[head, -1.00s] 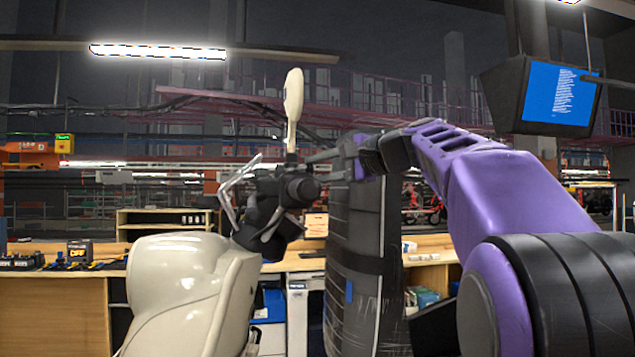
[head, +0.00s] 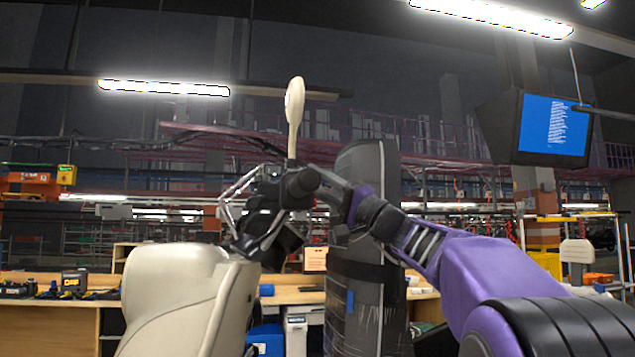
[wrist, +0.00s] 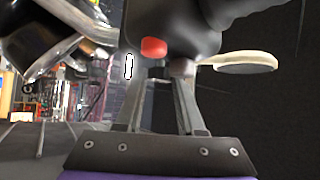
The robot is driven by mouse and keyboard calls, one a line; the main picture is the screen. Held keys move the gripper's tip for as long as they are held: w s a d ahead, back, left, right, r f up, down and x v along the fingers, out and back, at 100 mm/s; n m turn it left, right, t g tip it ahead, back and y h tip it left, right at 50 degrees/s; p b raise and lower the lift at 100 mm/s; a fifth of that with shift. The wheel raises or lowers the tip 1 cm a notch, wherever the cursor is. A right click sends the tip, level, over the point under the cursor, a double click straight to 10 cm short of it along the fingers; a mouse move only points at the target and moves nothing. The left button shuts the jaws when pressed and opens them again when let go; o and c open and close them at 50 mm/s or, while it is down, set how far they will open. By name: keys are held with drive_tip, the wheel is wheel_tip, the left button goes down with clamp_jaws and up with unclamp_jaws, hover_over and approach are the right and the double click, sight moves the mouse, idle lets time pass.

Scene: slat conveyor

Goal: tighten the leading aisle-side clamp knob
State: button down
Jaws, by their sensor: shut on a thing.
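A cream scooter-like body (head: 185,295) stands at the lower left in the head view, with black handlebar parts (head: 265,215) above it. A cream mirror-shaped paddle (head: 295,110) rises from them on a thin stem, and it also shows in the wrist view (wrist: 240,63). My gripper (head: 322,188) comes in from the right at the black parts below the stem. In the wrist view its two fingers (wrist: 165,72) are nearly together on the underside of a black housing (wrist: 175,25) with a red button (wrist: 154,47). I cannot make out a clamp knob; what lies between the fingertips is mostly hidden.
A tall dark wrapped shape (head: 362,285) stands close behind my gripper. A wooden workbench (head: 45,325) with tools runs behind. A blue monitor (head: 553,125) hangs at the upper right. Shiny metal parts (wrist: 60,35) crowd the upper left of the wrist view.

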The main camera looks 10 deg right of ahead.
drive_tip(key=shift+w+f+n+g+y, duration=0.15)
drive_tip(key=shift+n+g+y, duration=0.15)
drive_tip(key=shift+n+y, duration=0.7)
drive_tip(key=shift+n, duration=0.3)
drive_tip(key=c, duration=0.5)
unclamp_jaws()
drive_tip(key=v, duration=1.7)
drive_tip(key=shift+d+f, duration=0.1)
drive_tip(key=shift+f, duration=0.2)
